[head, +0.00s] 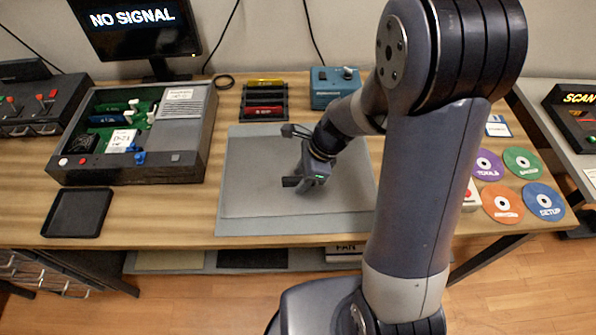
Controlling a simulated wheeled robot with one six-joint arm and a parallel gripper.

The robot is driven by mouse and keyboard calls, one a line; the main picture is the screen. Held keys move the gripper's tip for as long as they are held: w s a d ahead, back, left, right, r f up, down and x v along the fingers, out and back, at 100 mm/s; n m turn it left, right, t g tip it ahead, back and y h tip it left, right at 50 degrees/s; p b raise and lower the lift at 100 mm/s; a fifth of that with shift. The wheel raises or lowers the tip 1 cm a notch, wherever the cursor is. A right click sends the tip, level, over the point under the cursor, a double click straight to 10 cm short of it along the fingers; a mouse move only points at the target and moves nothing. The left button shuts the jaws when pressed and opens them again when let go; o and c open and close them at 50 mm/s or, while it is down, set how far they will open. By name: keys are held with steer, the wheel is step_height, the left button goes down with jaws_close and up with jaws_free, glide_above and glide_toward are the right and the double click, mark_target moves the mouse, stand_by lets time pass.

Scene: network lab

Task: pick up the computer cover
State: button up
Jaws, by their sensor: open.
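The gripper and forearm hide part of the panel. I cannot tell whether the fingers touch it. The open computer case (150,168) stands at the left, with its green board and parts exposed.
A black tray (77,212) lies at the front left. A rack of cartridges (263,112) and a blue box (336,90) stand behind the mat. Several labelled discs (543,200) lie at the right. A monitor (135,22) stands at the back left.

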steer(key=shift+f, duration=0.1)
jaws_close()
stand_by(0.4)
